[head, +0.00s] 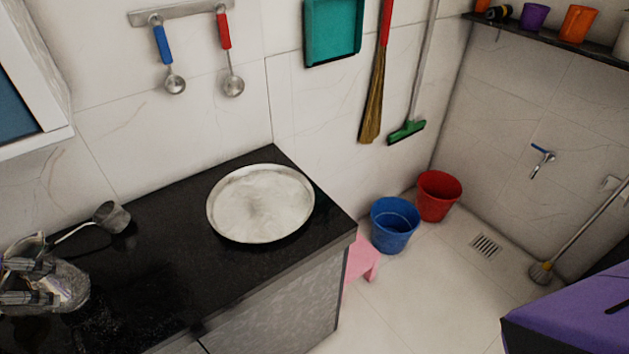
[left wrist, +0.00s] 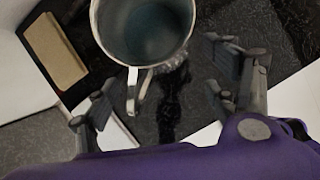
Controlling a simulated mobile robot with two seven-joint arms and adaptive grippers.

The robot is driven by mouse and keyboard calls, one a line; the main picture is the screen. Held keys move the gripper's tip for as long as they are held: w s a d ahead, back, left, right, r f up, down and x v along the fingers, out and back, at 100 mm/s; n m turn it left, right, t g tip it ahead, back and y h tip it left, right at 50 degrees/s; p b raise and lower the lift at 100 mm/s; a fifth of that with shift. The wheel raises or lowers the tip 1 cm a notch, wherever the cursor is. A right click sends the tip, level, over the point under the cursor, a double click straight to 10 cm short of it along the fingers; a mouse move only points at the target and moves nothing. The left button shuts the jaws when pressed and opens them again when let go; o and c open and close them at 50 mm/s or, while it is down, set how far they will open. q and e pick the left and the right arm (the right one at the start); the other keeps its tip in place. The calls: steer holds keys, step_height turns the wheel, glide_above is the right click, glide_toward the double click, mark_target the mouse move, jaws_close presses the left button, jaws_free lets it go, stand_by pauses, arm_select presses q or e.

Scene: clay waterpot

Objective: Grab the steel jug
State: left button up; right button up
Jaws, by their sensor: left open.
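The steel jug (left wrist: 146,28) is at the top middle of the left wrist view, with its open mouth and its handle (left wrist: 138,90) showing. The handle points toward my left gripper (left wrist: 160,85). This gripper is open, with one finger on each side of the handle and a gap to both. In the head view the shiny jug (head: 70,284) stands on the black counter at the left edge, partly hidden by the fingers of my left gripper (head: 27,282). I cannot tell whether any finger touches the jug. My right gripper is not in view.
A long-handled dipper (head: 111,217) lies on the black counter (head: 165,265) behind the jug. A large round steel plate (head: 260,203) lies farther right. A tan block (left wrist: 56,50) shows in the left wrist view. Blue (head: 395,226) and red (head: 438,196) buckets stand on the floor.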

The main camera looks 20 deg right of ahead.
arm_select(q)
steer(key=w, duration=0.4)
steer(key=w+d, duration=0.1)
steer(key=shift+w+f+p, duration=0.35)
steer(key=shift+w+p, duration=0.05)
steer(key=shift+f, duration=0.15)
steer(key=c, duration=1.9)
jaws_close()
steer(key=shift+a, duration=0.1)
